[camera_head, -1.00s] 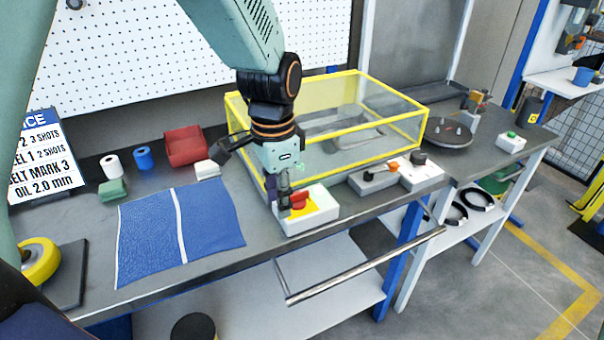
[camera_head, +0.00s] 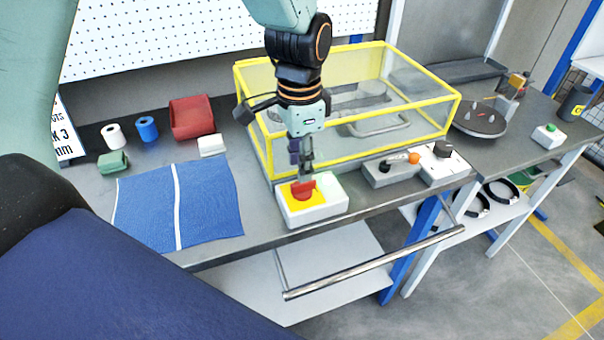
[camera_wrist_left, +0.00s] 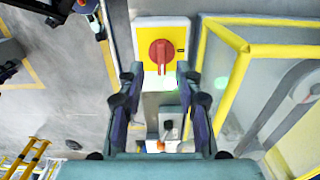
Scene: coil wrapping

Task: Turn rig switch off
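The rig switch is a white box (camera_head: 329,203) with a yellow plate and a red rotary knob (camera_head: 303,191), near the bench's front edge. In the left wrist view the red knob (camera_wrist_left: 162,56) is at the upper middle, its grip bar running up and down the picture. My left gripper (camera_head: 306,174) points down just above the knob. In the left wrist view its two fingers (camera_wrist_left: 162,76) are apart, one on each side of the knob's lower end, with nothing held. Whether they touch the knob cannot be told. My right gripper is not in view.
A yellow-framed clear enclosure (camera_head: 348,140) stands close behind the switch. A grey unit with an orange-tipped lever (camera_head: 391,167) and a black-knobbed box (camera_head: 443,164) sit to the right. A blue mat (camera_head: 208,208) lies left. A metal rail (camera_head: 375,262) runs in front.

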